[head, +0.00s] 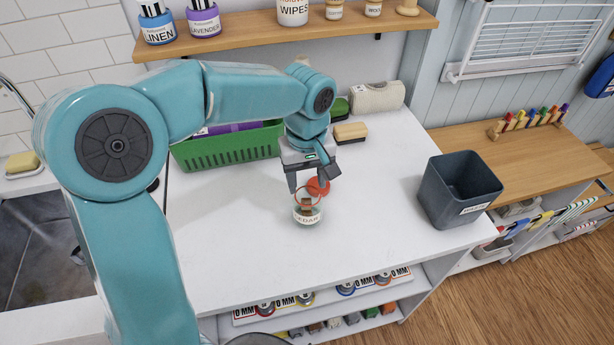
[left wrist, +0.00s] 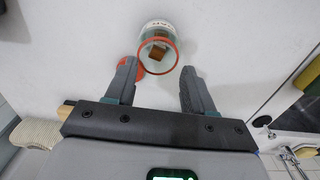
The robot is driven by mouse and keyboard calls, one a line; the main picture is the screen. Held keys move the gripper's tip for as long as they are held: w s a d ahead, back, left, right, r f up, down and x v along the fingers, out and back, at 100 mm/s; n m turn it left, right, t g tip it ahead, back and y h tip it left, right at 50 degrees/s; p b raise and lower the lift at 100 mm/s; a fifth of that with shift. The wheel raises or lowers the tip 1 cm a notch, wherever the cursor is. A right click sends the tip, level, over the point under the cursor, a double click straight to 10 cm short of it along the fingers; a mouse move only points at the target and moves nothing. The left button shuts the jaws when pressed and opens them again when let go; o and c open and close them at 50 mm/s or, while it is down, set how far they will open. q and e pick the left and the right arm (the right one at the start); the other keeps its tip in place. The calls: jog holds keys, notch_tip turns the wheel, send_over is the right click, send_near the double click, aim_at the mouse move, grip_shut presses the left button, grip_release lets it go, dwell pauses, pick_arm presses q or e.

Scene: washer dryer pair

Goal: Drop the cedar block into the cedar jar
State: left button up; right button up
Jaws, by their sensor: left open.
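The cedar jar (head: 307,218) is a small clear jar with a red-orange rim and a CEDAR label, standing on the white counter. A brown block (head: 307,204), the cedar block, shows inside the rim; in the left wrist view the block (left wrist: 159,49) also lies within the jar's mouth. I cannot tell how deep it sits. A red-orange disc (head: 318,187), apparently the lid, shows just behind the jar. My left gripper (head: 308,188) is open and empty above the jar; in the left wrist view its fingertips (left wrist: 158,66) are spread on either side. My right gripper is not in view.
A green basket (head: 225,150) and a wood-backed brush (head: 350,132) are behind the gripper. A dark grey bin (head: 450,205) stands at the counter's right. A wooden shelf (head: 270,32) with labelled jars hangs above.

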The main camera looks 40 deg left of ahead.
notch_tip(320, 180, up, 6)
jog(key=p, duration=0.5)
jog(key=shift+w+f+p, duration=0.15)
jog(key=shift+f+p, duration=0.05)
jog(key=shift+p, duration=0.1)
dwell(0.3)
